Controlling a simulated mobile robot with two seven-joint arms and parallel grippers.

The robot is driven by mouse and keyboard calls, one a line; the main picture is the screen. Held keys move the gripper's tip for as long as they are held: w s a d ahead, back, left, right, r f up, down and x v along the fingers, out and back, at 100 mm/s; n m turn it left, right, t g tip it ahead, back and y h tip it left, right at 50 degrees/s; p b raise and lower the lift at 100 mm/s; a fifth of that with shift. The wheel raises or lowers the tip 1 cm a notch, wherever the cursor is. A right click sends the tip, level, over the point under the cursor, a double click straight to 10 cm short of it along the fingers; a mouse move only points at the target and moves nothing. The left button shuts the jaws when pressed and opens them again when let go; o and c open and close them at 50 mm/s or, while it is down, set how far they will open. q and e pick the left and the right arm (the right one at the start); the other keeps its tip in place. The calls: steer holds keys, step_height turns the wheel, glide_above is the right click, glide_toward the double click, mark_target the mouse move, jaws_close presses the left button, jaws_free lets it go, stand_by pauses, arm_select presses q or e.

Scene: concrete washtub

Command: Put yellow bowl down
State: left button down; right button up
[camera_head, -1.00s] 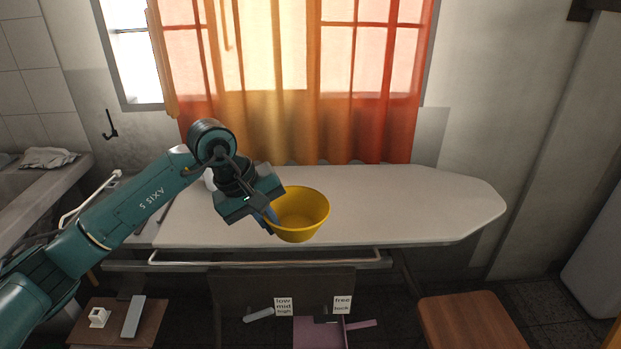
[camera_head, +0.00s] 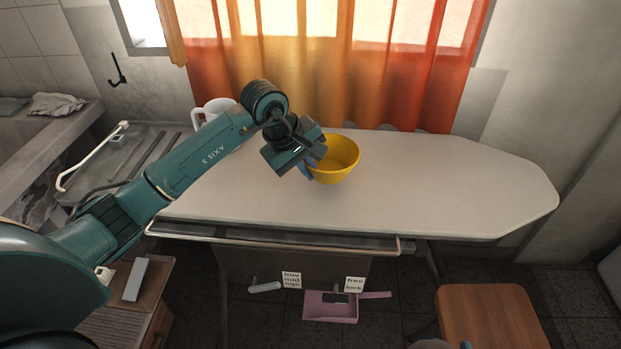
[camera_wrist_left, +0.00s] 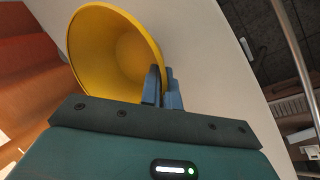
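The yellow bowl (camera_head: 341,160) is upright over the far middle part of the white ironing board (camera_head: 440,190). I cannot tell whether its base touches the board. My left gripper (camera_head: 308,168) is at the bowl's left side, its blue fingers closed on the rim. In the left wrist view the bowl (camera_wrist_left: 112,50) is large, and the left gripper's fingers (camera_wrist_left: 163,88) pinch its rim, one inside and one outside. Only a small grey and blue piece, seemingly my right gripper (camera_head: 440,344), shows at the bottom edge; its fingers are mostly cut off.
A white mug (camera_head: 212,110) stands at the board's far left, behind my left arm. The right half of the board is clear. A wooden stool (camera_head: 490,315) stands below right. A pink tray (camera_head: 330,308) lies below the board. Orange curtains (camera_head: 330,60) hang behind.

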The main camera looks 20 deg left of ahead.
arm_select(q)
steer(key=shift+f, duration=1.85)
steer(key=shift+f+b, duration=0.25)
steer(key=shift+b, duration=0.05)
steer(key=c, duration=2)
jaws_free()
steer(key=shift+r, duration=0.1)
steer(key=o, duration=0.4)
steer(key=shift+c, duration=0.2)
